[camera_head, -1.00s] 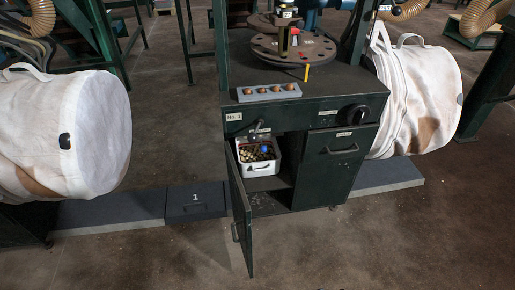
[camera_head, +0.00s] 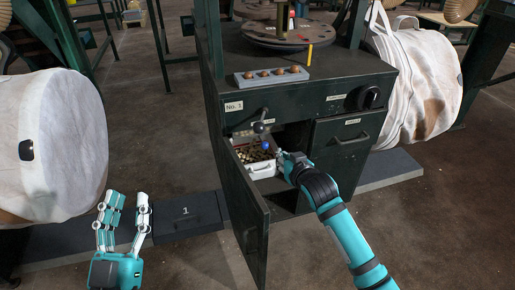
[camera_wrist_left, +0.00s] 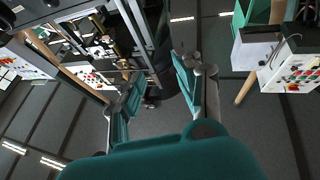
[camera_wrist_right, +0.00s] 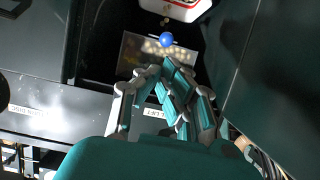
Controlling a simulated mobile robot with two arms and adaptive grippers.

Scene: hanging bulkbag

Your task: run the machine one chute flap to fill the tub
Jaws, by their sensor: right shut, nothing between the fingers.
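Machine one is the dark green cabinet (camera_head: 232,105) labelled No. 1, with its lower left door (camera_head: 240,200) swung open. A white tub (camera_head: 262,171) with a handle sits in the opening, with small tan and dark pieces showing. A blue ball knob (camera_head: 265,145) shows above it, and also in the right wrist view (camera_wrist_right: 166,40). I cannot tell clearly what the knob joins to. My right gripper (camera_head: 281,156) is shut and empty, just right of the knob, apart from it in the wrist view. My left gripper (camera_head: 123,208) is open and empty, low at the left.
A lever with a dark ball (camera_head: 258,127) sticks out above the opening. White bulk bags (camera_head: 45,150) hang either side. A dark block marked 1 (camera_head: 185,217) lies before the door.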

